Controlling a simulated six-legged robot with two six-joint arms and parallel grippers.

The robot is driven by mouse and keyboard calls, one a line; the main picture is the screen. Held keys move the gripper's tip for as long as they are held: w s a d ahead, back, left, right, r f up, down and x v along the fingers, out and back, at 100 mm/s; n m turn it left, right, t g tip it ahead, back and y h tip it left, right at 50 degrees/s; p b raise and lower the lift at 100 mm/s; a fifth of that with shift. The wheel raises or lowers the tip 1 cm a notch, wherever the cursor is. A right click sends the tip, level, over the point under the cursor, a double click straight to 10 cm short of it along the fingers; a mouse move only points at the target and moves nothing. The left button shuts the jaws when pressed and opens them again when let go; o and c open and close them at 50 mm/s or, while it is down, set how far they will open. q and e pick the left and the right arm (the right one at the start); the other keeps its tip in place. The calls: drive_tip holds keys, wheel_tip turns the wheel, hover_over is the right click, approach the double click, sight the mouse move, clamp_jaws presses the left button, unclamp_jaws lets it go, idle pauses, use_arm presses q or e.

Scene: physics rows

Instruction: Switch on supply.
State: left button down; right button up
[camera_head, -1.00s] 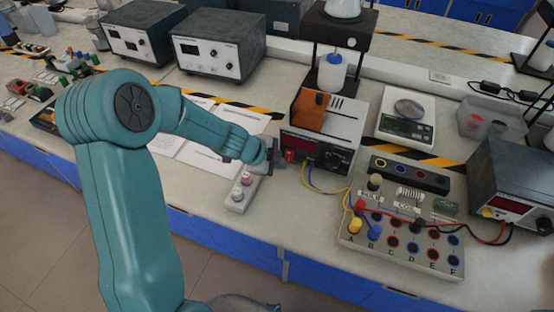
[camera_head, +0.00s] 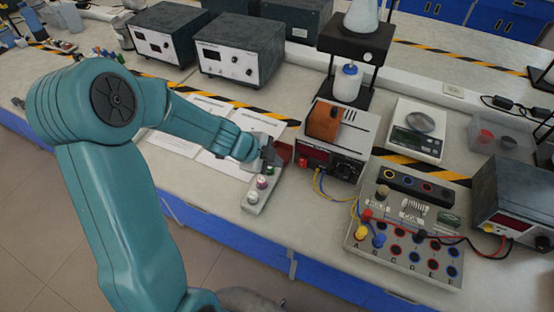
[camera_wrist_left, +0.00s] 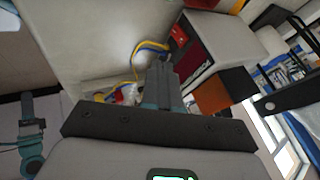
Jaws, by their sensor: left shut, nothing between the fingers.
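A grey box with a red display (camera_head: 315,155), knobs and a red switch-like part (camera_head: 303,162) stands in the middle of the bench, an orange-brown piece on top. It looks like the supply. Its red part also shows in the left wrist view (camera_wrist_left: 179,36). My left gripper (camera_head: 273,152) is shut and empty, left of the box and apart from it, above the far end of a small button strip (camera_head: 255,194). In the left wrist view its fingers (camera_wrist_left: 162,78) are together and cover part of the scene. My right gripper is not in view.
Yellow and blue leads (camera_head: 319,185) run from the box towards a terminal board (camera_head: 405,240). Another meter box (camera_head: 515,200) with red and black leads stands at the right. A scale (camera_head: 415,140) stands behind the board. The bench in front of the strip is clear.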

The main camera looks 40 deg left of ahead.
use_arm(q)
drive_tip(key=s+a+b, duration=0.1)
drive_tip(key=s+a+f+m+g+y+b, duration=0.2)
drive_tip(key=a+b, duration=0.1)
drive_tip(key=shift+f, duration=0.1)
drive_tip(key=d+b, duration=0.1)
drive_tip(key=w+d+n+h+b, duration=0.1)
drive_tip(key=b, duration=0.1)
drive_tip(key=w+d+n+t+h+b, duration=0.1)
drive_tip(key=d+b, duration=0.1)
drive_tip(key=shift+w+r, duration=0.2)
drive_tip(key=shift+r, duration=0.2)
idle(0.4)
